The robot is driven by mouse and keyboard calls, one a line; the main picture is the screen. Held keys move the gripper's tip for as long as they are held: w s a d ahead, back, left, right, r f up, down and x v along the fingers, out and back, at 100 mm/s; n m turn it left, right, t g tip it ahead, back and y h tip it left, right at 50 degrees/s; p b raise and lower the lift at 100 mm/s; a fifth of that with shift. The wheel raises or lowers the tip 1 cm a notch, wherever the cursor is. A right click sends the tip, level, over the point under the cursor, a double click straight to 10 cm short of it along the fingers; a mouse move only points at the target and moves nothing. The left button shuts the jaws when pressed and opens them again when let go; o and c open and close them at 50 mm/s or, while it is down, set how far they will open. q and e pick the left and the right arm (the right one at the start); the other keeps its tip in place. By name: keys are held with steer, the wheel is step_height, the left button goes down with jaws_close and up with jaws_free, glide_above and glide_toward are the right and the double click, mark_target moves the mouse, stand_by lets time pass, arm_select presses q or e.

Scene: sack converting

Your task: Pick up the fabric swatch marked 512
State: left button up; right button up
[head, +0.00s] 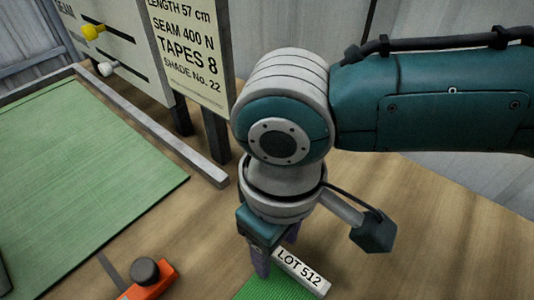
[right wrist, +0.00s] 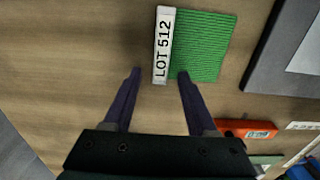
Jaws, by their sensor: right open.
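The fabric swatch (right wrist: 208,48) is a green ribbed square lying on the wooden table, with a white strip (right wrist: 163,45) reading LOT 512 along one edge. In the head view the swatch (head: 270,290) is cut off by the bottom edge, and its strip (head: 300,272) shows beside my right gripper (head: 276,252). In the right wrist view my right gripper (right wrist: 159,74) is open, its fingertips on either side of the strip's near end. The right fingertip overlaps the swatch's corner; I cannot tell whether it touches. My left gripper is not in view.
An orange tool with a black knob (head: 146,273) lies left of the gripper. A green mat (head: 75,185) with a grey metal bar (head: 160,135) covers the left. A sign board (head: 190,50) on posts stands behind. Bare table (head: 420,240) lies to the right.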

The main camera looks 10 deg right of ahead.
steer(key=shift+f, duration=0.1)
steer(key=shift+c, duration=0.2)
jaws_close()
stand_by(0.4)
